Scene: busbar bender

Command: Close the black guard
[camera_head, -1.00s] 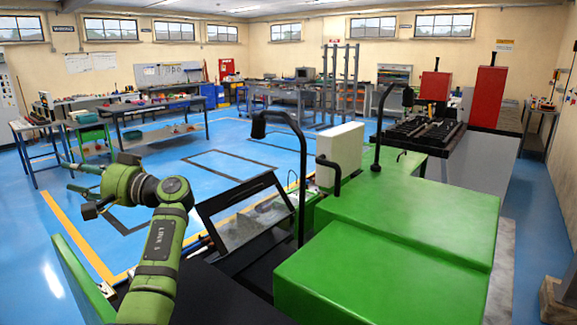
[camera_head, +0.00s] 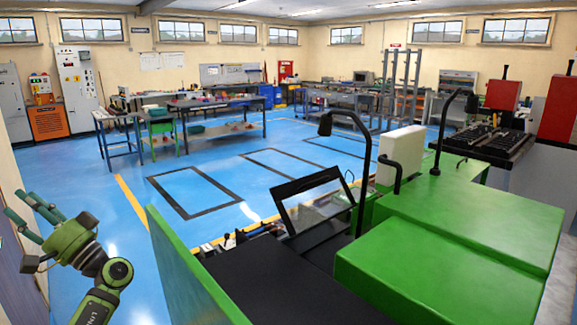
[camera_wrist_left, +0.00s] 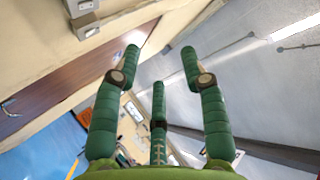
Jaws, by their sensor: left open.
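The black guard (camera_head: 312,201) is a dark-framed clear panel on the green machine (camera_head: 450,215). It stands tilted up, and a black flat surface lies in front of it. My left gripper (camera_head: 28,212) is at the far left of the head view, well apart from the guard and beyond the machine's left green panel. In the left wrist view its green fingers (camera_wrist_left: 159,58) are spread with nothing between them. The guard does not show in the left wrist view. My right gripper is in neither view.
An upright green panel (camera_head: 190,270) stands between my left arm and the guard. A curved black post (camera_head: 364,170) and a white box (camera_head: 400,155) rise right of the guard. Blue floor with marked rectangles lies open behind. Work tables (camera_head: 215,108) stand farther back.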

